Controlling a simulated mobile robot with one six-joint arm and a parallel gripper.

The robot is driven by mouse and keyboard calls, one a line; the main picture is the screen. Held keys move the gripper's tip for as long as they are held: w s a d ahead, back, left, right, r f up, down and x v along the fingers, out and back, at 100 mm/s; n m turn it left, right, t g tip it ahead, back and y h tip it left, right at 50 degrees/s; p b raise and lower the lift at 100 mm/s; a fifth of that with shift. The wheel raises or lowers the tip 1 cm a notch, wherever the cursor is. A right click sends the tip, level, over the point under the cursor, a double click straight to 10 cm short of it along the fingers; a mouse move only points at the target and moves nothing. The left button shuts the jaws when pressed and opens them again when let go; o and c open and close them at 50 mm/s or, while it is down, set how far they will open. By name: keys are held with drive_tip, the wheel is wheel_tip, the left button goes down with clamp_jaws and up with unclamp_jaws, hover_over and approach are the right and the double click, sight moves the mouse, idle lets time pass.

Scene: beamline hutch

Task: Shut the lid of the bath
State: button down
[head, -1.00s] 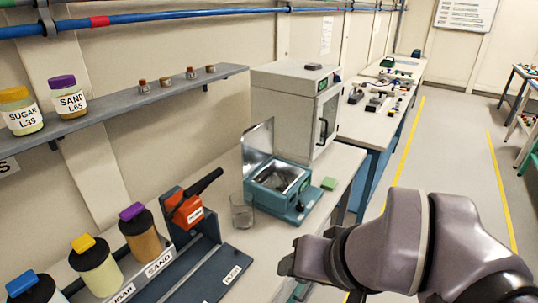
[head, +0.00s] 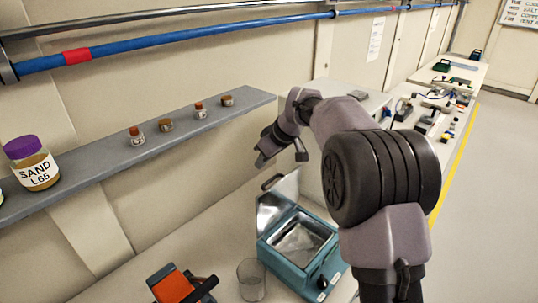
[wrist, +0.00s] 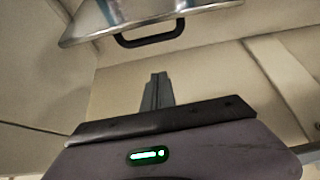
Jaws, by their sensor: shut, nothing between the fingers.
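The bath (head: 285,262) is a teal box with a metal basin, on the bench in the head view. Its silver lid (head: 277,202) stands raised at the basin's back left, with a dark handle (head: 272,182) at its upper edge. My gripper (head: 262,163) is shut and empty, above the raised lid near the wall. In the wrist view the lid (wrist: 125,12) and its handle (wrist: 150,35) are at the top, beyond my closed fingertips (wrist: 157,76) and apart from them in the picture. My arm hides part of the bath's right side in the head view.
A clear beaker (head: 251,279) stands left of the bath, beside an orange device (head: 171,285). A wall shelf (head: 190,135) with small jars runs close to my gripper's left. My arm largely hides the white cabinet (head: 369,101) behind the bath.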

sight(274, 198)
drive_tip(key=shift+s+d+f+b, duration=0.45)
drive_tip(key=shift+f, duration=0.3)
drive_tip(key=shift+s+d+f+b, duration=0.4)
drive_tip(key=shift+s+d+f, duration=0.05)
drive_tip(key=shift+f, duration=0.25)
drive_tip(key=shift+d+b, duration=0.15)
drive_tip(key=shift+b, duration=0.15)
